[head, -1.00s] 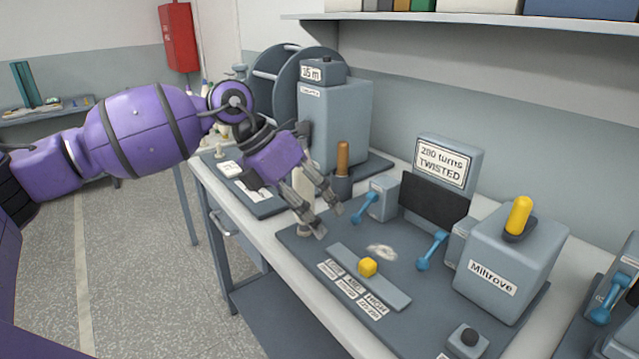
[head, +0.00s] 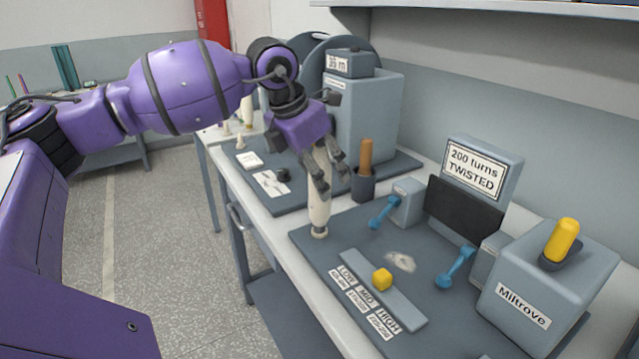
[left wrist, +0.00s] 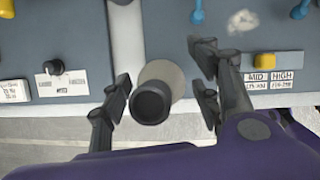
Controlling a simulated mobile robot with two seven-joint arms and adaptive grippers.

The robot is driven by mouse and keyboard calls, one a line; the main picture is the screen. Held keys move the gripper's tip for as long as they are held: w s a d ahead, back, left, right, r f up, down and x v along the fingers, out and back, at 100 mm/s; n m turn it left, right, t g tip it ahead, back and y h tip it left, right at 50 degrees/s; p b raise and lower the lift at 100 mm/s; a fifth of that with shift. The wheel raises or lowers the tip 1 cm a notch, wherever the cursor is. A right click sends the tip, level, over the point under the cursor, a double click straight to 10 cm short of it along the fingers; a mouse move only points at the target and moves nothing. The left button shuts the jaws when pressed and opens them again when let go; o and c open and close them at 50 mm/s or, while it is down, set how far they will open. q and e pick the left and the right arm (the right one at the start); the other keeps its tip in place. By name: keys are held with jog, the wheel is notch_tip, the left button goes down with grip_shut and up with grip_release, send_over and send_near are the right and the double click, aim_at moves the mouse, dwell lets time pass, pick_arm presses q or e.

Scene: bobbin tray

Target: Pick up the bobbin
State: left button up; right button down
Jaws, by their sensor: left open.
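The bobbin, a cream upright piece (head: 319,212), stands at the near left corner of the grey twisting board. My left gripper (head: 331,186) points down over it, open. Its fingers hide part of the bobbin's upper end in the head view. In the left wrist view the bobbin shows from above as a pale round (left wrist: 172,76) with a dark round top (left wrist: 152,103). It lies between the two spread fingers of my left gripper (left wrist: 163,97), with a gap visible on both sides. My right gripper is not in view.
The board (head: 300,238) carries a slider with a yellow knob (head: 382,278) and blue levers (head: 384,212). A brown-handled tool (head: 366,160) stands in a holder just right of the gripper. A large grey machine (head: 370,115) rises behind. The bench's front edge is close.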

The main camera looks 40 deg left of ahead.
pick_arm(q)
jog(key=shift+c, duration=0.5)
jog(key=c, duration=1.2)
jog(key=shift+r, duration=0.1)
